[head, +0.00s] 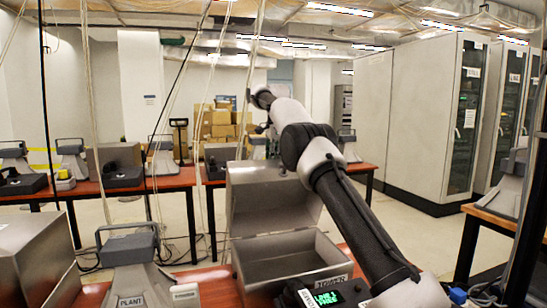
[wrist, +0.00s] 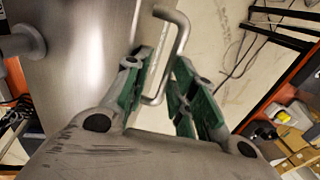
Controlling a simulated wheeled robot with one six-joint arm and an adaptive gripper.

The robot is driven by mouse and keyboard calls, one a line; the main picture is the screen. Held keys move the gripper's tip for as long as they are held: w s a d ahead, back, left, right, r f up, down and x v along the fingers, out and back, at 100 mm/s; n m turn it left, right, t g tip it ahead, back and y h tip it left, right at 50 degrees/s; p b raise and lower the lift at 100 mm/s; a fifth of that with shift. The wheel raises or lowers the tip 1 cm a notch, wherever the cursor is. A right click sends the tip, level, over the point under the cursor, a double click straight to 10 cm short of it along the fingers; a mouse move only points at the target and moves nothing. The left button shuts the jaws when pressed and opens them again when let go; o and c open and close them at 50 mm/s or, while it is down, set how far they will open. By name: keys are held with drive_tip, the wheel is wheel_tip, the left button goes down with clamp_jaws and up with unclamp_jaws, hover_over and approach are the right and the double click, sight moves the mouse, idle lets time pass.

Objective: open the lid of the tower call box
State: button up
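The tower call box (head: 290,262) is a grey metal box on the red-brown table, with a TOWER label (head: 330,282) at its front right. Its lid (head: 262,205) stands raised and leans back, so the inside of the box shows. In the wrist view the metal lid surface (wrist: 95,60) fills the upper left, and a bent bar handle (wrist: 182,40) stands off it. My gripper (wrist: 161,65) has its green-padded fingers apart, with the handle between them; whether a finger touches it is unclear. In the head view the gripper cannot be made out clearly.
A PLANT phone (head: 130,255) with a handle stands left of the box, and another metal box (head: 35,262) is at the far left. A dark device with a green display (head: 325,297) sits in front. Cables hang across the view. Tables with phones stand behind.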

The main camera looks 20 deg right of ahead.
drive_tip(key=shift+o, duration=0.3)
drive_tip(key=shift+f, duration=0.45)
drive_tip(key=shift+s, duration=0.1)
